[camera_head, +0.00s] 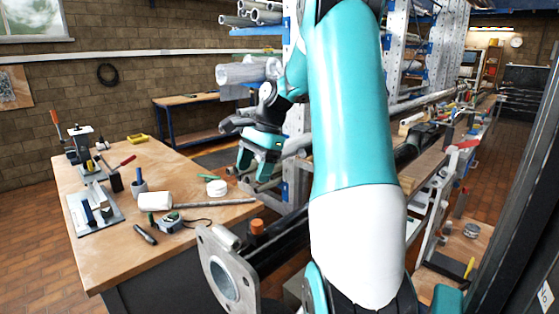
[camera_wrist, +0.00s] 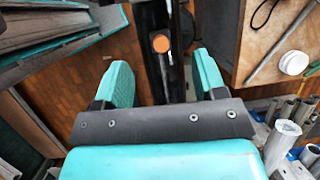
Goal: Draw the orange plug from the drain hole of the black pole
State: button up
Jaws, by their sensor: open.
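The orange plug (camera_head: 257,228) stands upright out of the top of the black pole (camera_head: 283,242), just behind the grey flange (camera_head: 228,276) at the pole's end. In the wrist view, the plug (camera_wrist: 161,43) shows as a round orange top on the dark pole (camera_wrist: 153,75). My gripper (camera_head: 261,172) is open and empty, above and beyond the plug in the head view, with its fingers pointing down. In the wrist view, the teal fingers of my gripper (camera_wrist: 162,62) lie on either side of the pole. The plug appears between them, slightly past the tips, and neither finger touches it.
A rack with pipes (camera_head: 250,72) stands behind my gripper. My arm hides part of the pole's right side.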

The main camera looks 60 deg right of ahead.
aim_at(258, 222)
jog(key=s+d+f+m, duration=0.1)
jog(key=s+d+m, duration=0.25)
jog(key=d, duration=0.35)
jog(key=shift+m, duration=0.25)
jog(key=x, duration=0.5)
jog(key=p+x, duration=0.1)
jog(key=x, duration=1.1)
jog(key=shift+w+f, duration=0.15)
jog(key=shift+w, duration=0.3)
jog(key=c, duration=1)
jog(key=shift+r+p, duration=0.2)
jog(key=shift+p, duration=0.15)
